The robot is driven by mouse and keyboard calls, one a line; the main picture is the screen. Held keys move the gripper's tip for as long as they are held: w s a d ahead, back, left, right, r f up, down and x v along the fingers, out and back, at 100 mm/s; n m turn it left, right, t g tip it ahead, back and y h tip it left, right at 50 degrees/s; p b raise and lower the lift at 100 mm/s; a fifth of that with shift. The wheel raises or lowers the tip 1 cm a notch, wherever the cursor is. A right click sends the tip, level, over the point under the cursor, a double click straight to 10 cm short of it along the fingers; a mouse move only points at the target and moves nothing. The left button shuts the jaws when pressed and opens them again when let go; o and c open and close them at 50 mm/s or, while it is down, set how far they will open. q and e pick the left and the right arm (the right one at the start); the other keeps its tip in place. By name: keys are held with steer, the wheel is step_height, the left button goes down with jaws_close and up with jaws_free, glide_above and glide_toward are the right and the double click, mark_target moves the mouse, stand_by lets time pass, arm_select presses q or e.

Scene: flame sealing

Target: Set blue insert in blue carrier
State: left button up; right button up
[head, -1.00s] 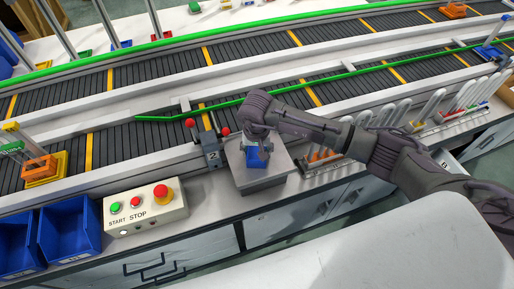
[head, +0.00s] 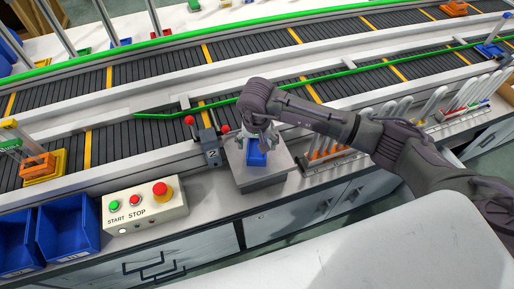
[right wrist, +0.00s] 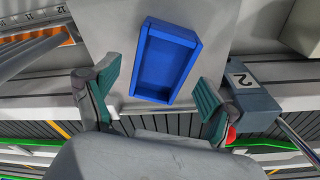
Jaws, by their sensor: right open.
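The blue carrier (head: 256,158), an open rectangular tray, sits on a grey metal block at the front of the workbench. In the right wrist view the blue carrier (right wrist: 167,60) looks empty, with its inner floor bare. My right gripper (head: 262,143) is just above and behind the carrier. In the right wrist view its two teal-padded fingers (right wrist: 156,95) are spread wide to either side of the carrier's near end, apart from it and holding nothing. I cannot pick out a separate blue insert. My left gripper is not in view.
A post marked 2 (head: 211,150) with red knobs stands left of the block. The START/STOP box (head: 145,207) and blue bins (head: 68,228) are further left. Racks of upright pieces (head: 325,148) stand right. A conveyor (head: 150,140) runs behind.

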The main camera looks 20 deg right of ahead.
mark_target(257, 154)
step_height(257, 154, up, 9)
steer(key=s+b, duration=0.1)
steer(key=b, duration=0.1)
steer(key=shift+a, duration=0.2)
